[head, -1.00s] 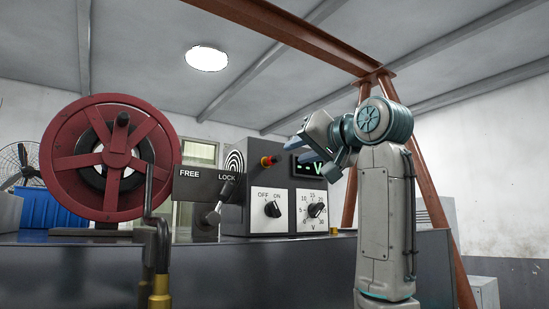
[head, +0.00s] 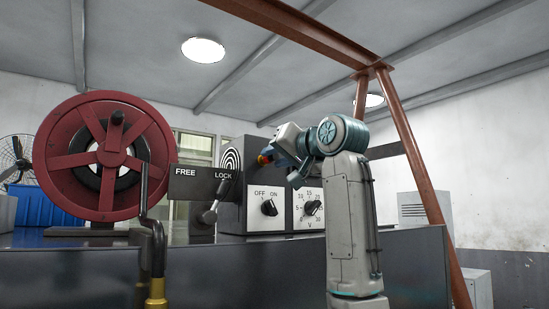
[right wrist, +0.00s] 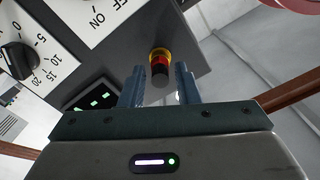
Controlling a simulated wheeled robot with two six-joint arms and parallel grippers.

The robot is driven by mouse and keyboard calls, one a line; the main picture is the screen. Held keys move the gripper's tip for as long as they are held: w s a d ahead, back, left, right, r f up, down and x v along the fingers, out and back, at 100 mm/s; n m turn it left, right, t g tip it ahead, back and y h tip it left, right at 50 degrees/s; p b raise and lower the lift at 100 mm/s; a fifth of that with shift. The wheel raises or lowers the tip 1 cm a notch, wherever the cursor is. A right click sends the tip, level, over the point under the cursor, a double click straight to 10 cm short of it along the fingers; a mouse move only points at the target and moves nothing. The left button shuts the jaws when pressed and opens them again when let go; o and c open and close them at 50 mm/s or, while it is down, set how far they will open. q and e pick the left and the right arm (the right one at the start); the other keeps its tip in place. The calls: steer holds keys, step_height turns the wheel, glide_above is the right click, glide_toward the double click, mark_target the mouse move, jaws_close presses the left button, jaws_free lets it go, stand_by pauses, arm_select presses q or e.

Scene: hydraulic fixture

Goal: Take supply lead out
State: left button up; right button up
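A small red and black piece with a yellow collar (right wrist: 159,60) sticks out of the grey control box (head: 237,205). In the head view its red-orange end (head: 264,159) shows just left of my right gripper. I cannot tell for sure if it is the supply lead; no cable shows on it. My right gripper (head: 278,156) is in front of the box's upper part. In the right wrist view its two fingers (right wrist: 160,70) are apart, with the piece between and beyond their tips; no contact shows. My left gripper is not in view.
The box has an OFF/ON switch (head: 269,207) and a voltage dial (head: 312,208). Left of it are a FREE/LOCK plate (head: 203,185) with a lever and a red spoked wheel (head: 103,160). A dark bent pipe with a brass collar (head: 156,291) stands in front. A red-brown frame (head: 415,175) rises at right.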

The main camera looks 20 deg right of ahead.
jaws_close()
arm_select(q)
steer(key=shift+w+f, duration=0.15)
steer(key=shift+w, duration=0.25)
arm_select(e)
steer(key=shift+f, duration=0.1)
